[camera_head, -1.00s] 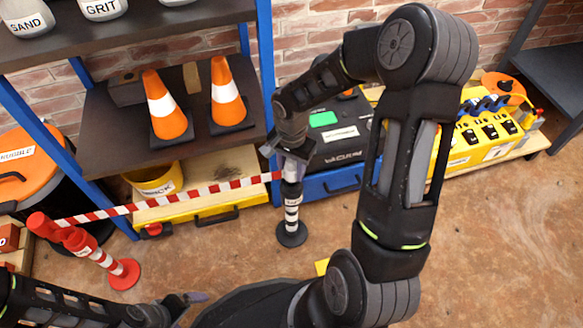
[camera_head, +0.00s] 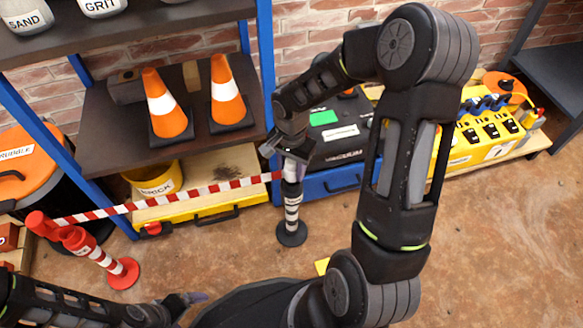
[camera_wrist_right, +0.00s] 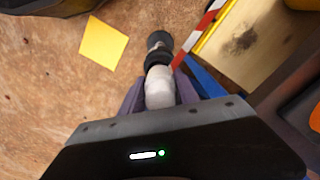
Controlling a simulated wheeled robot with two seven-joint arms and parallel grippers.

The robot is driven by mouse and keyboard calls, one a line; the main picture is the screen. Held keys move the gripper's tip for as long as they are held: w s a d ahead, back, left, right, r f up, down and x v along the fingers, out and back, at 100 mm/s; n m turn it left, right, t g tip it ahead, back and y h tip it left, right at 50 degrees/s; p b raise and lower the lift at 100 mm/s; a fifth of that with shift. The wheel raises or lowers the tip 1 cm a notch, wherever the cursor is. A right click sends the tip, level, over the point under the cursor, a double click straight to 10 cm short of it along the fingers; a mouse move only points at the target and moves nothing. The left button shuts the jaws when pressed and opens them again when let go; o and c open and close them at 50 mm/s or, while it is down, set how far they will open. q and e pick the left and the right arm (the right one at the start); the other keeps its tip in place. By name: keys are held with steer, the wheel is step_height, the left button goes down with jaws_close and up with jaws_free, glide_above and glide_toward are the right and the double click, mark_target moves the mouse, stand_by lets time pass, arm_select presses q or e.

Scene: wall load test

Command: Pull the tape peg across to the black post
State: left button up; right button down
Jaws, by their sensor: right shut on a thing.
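A red-and-white striped tape (camera_head: 180,198) is stretched from the red post (camera_head: 95,257) at the left to the black post (camera_head: 292,215) in the middle. The black post has white bands and stands upright on a round base. My right gripper (camera_head: 288,160) is above the black post's top and shut on the pale tape peg (camera_head: 290,170). In the right wrist view the white peg (camera_wrist_right: 160,88) sits between the fingers, in line with the dark post top (camera_wrist_right: 158,45). Whether the peg is seated in the post is hard to tell. My left gripper (camera_head: 190,300) is low at the left, its jaws unclear.
A blue-framed shelf with two orange cones (camera_head: 164,105) stands behind the tape. A yellow bucket (camera_head: 155,180) and a black-and-blue case (camera_head: 335,165) are on the low level. A yellow square (camera_wrist_right: 103,43) lies on the floor.

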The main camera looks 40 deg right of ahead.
steer(key=shift+f, duration=0.2)
steer(key=shift+f+b, duration=0.3)
steer(key=shift+b, duration=0.15)
steer(key=c, duration=0.8)
jaws_free()
steer(key=shift+o, duration=0.3)
steer(key=o, duration=0.4)
